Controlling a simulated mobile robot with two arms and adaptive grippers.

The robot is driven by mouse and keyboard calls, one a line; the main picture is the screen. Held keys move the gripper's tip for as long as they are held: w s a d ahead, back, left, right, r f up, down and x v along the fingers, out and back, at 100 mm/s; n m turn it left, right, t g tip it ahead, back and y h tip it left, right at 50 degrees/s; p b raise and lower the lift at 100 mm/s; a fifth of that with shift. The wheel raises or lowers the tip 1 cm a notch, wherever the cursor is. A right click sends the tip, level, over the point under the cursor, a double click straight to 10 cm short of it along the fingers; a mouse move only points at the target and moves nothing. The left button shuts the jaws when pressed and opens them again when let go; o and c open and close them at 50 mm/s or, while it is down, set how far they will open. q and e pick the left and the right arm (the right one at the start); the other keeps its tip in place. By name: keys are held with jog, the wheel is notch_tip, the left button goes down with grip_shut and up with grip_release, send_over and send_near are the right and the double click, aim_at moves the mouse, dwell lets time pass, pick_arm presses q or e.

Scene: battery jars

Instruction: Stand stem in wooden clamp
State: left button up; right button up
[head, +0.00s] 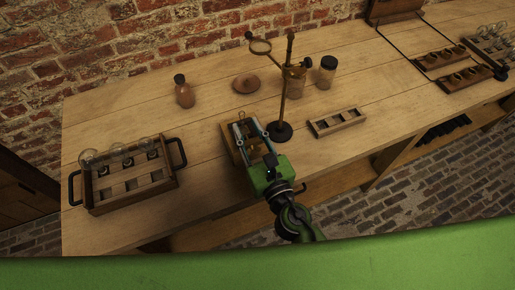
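My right gripper (247,127) reaches in from the lower right over a small wooden frame (227,133) near the middle of the table. Its two grey fingers look spread apart, with nothing clearly held between them. The frame lies under and around the fingers and is partly hidden by them; it may be the wooden clamp, but I cannot tell. No stem can be clearly picked out. My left gripper is not in view.
A dark metal stand (282,100) with a ring is close right of my gripper. A wooden tray with glass bulbs (132,190) sits left. A brown bottle (184,92), terracotta lid (246,83), jar (327,73) and slotted rack (338,122) stand around. The table's left middle is clear.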

jog(key=b+v, duration=0.2)
jog(key=v, duration=0.5)
jog(key=shift+s, duration=0.35)
jog(key=shift+d, duration=0.1)
dwell(1.3)
jog(key=shift+o, duration=0.4)
